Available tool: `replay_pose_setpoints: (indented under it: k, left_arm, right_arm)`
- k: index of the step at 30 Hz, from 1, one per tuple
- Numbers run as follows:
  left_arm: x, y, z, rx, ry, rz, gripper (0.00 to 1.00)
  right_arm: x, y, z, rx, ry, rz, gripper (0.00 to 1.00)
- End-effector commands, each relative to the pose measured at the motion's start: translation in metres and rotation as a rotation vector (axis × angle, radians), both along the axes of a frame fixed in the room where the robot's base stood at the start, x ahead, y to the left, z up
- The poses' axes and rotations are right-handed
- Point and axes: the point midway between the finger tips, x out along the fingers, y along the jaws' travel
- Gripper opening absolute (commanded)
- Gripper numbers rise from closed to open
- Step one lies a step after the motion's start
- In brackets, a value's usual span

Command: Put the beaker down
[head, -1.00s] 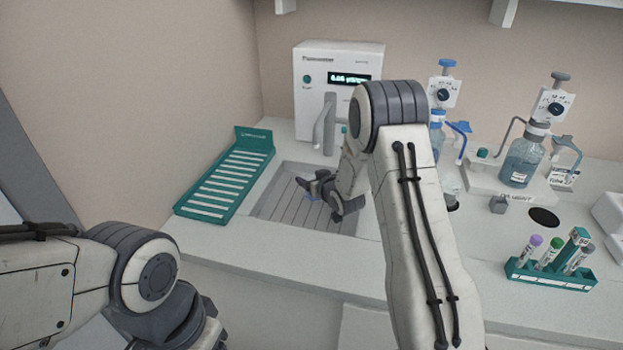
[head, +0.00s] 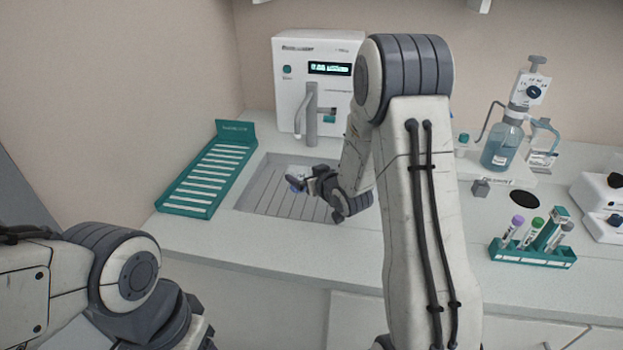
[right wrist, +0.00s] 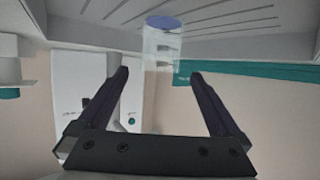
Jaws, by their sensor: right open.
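The clear beaker (right wrist: 162,48) with a blue end shows in the right wrist view, against the slotted drain tray, which is at the top of that picture. My right gripper (right wrist: 157,72) is open, and the beaker appears just beyond and between its fingertips, not clamped. In the head view my right gripper (head: 302,183) is low over the recessed drain tray (head: 268,203). Only a small pale-blue bit of the beaker (head: 296,174) shows there, mostly hidden by the gripper. Whether the beaker stands fully on the tray is hard to tell. My left gripper is out of view.
A white instrument (head: 300,55) with a spout and display stands behind the drain tray. A green rack (head: 166,205) lies left of it. The front counter is clear.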

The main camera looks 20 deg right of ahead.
Motion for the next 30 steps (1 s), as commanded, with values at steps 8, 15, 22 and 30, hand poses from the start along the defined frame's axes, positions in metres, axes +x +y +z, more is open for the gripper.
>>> replay_pose_setpoints:
  k: [8, 15, 22, 30]
  left_arm:
    - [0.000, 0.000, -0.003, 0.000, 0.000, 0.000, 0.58]
    - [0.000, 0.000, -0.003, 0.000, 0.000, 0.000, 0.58]
    - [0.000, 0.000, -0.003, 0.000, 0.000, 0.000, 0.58]
    - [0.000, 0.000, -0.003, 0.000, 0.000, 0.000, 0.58]
  right_arm:
    - [-0.031, -0.002, 0.013, 0.000, -0.001, 0.000, 1.00]
    - [-0.035, 0.010, 0.015, -0.011, 0.027, 0.015, 1.00]
    - [-0.079, 0.101, 0.018, -0.095, 0.298, 0.126, 1.00]
    - [-0.236, 0.198, 0.024, -0.212, 0.750, 0.344, 1.00]
